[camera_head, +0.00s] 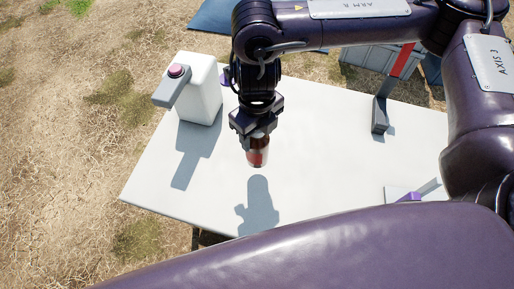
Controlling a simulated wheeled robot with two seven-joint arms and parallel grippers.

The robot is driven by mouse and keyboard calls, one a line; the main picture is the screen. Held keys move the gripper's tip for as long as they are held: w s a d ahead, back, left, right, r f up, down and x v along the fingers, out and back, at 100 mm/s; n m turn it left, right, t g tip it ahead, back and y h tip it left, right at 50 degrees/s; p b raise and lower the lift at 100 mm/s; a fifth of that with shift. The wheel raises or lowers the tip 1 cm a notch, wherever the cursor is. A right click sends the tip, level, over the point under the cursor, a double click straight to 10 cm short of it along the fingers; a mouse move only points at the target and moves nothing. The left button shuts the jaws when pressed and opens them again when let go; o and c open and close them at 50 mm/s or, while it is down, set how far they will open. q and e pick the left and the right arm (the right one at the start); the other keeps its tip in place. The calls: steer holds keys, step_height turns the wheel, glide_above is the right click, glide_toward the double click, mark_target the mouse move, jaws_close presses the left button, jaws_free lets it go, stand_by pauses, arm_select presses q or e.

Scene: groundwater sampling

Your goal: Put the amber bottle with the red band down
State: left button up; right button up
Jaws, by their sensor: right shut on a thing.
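My right gripper (254,128) points down over the white table (165,190). It is shut on the amber bottle with the red band (257,153). The bottle's lower part shows below the jaws, with its red band in view; its top is hidden by the gripper. The bottle looks upright and is held above the table, with its shadow falling apart from it on the bare surface toward the front. My left gripper is not in view.
A white block-shaped device with a grey arm and pink knob (176,71) stands at the table's left. A grey stand with a red upright (380,115) is at the back right. A purple item (409,197) lies at the right edge. The front middle is clear.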

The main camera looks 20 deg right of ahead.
steer(key=shift+f+b, duration=0.4)
steer(key=shift+f, duration=3)
steer(key=shift+f, duration=0.15)
steer(key=o, duration=1.6)
step_height(320, 180, up, 12)
steer(key=shift+f+p, duration=0.2)
steer(key=shift+p, duration=0.25)
steer(key=shift+r, duration=0.35)
